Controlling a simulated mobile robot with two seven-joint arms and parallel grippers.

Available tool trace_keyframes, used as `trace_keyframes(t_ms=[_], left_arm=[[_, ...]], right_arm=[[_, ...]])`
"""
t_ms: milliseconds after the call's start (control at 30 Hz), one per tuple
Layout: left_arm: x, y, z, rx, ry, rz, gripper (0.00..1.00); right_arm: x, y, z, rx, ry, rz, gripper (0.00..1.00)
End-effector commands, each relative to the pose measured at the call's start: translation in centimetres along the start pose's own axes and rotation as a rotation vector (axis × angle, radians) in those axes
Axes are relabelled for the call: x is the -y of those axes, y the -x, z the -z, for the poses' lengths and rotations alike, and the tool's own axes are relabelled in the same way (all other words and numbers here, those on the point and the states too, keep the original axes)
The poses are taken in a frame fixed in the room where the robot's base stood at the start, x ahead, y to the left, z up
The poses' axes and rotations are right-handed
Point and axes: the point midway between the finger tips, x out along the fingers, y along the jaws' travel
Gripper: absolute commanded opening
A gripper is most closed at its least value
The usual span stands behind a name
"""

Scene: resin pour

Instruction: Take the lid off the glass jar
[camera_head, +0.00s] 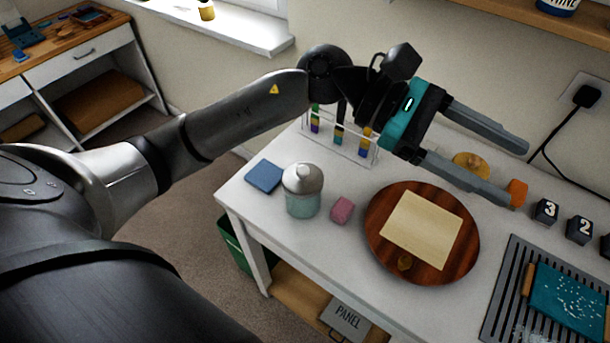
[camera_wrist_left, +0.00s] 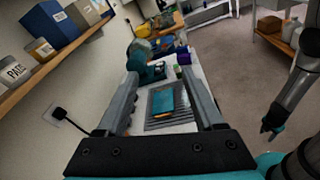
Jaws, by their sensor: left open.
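The glass jar (camera_head: 303,205) stands upright near the left end of the white table in the head view, with pale teal contents. Its grey domed lid (camera_head: 302,179) sits on top of it. My left gripper (camera_head: 520,170) is open, its two long grey fingers well apart with nothing between them. It hangs above the back right of the table, far to the right of the jar. The jar is not seen in the left wrist view. A dark arm at the right of that view ends in a small dark tip; its finger state is unclear.
A blue block (camera_head: 264,177) and a pink block (camera_head: 342,210) flank the jar. A rack of coloured vials (camera_head: 340,142) stands behind it. A round wooden board (camera_head: 379,232) with a pale sheet lies to the right. Numbered black cubes (camera_head: 546,211) and a grey slatted tray (camera_head: 505,290) lie further right.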

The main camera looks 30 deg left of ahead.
Motion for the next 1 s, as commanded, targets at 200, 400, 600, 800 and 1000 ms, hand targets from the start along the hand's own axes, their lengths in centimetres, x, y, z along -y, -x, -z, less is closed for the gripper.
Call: trace_keyframes(t_ms=[200,400,600,800,1000], left_arm=[[0.8,6.2,8.2,-0.5,-0.352,0.312,0.69],[-0.2,16.2,12.4,-0.904,-0.485,0.589,0.69],[-0.8,23.3,12.8,-1.127,-0.481,0.759,0.69],[-0.3,25.0,13.8,-1.18,-0.466,0.81,0.69],[1.0,24.3,17.6,-1.176,-0.463,0.811,0.69]], right_arm=[[0.0,0.0,0.1,-0.001,0.0,0.0,0.5],[0.0,0.0,0.1,-0.001,0.0,0.0,0.5],[0.0,0.0,0.1,-0.001,0.001,0.0,0.5],[0.0,0.1,0.1,0.0,0.001,0.0,0.5],[0.0,0.2,0.1,0.0,0.002,0.001,0.5]])
